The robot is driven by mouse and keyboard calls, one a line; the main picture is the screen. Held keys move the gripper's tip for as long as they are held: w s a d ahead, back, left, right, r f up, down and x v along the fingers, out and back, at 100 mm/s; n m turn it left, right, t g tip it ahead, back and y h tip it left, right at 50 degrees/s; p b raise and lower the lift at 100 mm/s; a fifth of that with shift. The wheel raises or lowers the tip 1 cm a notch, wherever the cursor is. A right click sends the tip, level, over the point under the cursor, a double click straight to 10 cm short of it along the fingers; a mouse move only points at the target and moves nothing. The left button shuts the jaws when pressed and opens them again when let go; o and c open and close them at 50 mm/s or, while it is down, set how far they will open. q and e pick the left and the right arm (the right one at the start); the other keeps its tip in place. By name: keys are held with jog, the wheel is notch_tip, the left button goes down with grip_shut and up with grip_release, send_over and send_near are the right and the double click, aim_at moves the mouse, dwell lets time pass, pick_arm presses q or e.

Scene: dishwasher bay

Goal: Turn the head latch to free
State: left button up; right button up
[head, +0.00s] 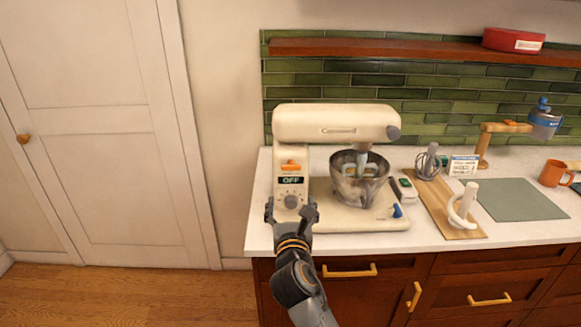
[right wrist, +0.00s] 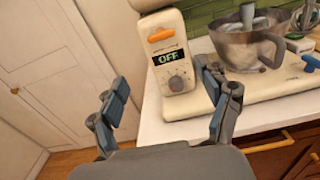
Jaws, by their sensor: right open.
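The cream stand mixer (head: 335,122) stands on the white counter with its head level over a steel bowl (head: 360,187). On the front of its column is an orange lever (head: 291,166), lying roughly level, which looks like the head latch. The lever also shows in the right wrist view (right wrist: 161,35). Below it are a display reading OFF (head: 291,180) and a round dial (head: 291,201). My right gripper (head: 290,212) is open and empty, in front of the column's lower part, below the lever and apart from it. My left gripper is not in view.
A small blue lever (head: 397,211) sits on the mixer base's right end. To the right are a wooden board (head: 437,206) with attachments, a green mat (head: 520,200) and an orange mug (head: 553,173). The counter's front edge (head: 345,247) runs beneath my arm.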

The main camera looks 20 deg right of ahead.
aim_at(291, 168)
jog(key=x, duration=0.9)
jog(key=p+x, duration=0.1)
jog(key=x, duration=0.3)
jog(key=shift+w+d+r, duration=0.2)
jog(key=shift+w+r, duration=0.15)
jog(key=shift+c, duration=0.5)
jog(key=c, duration=1.1)
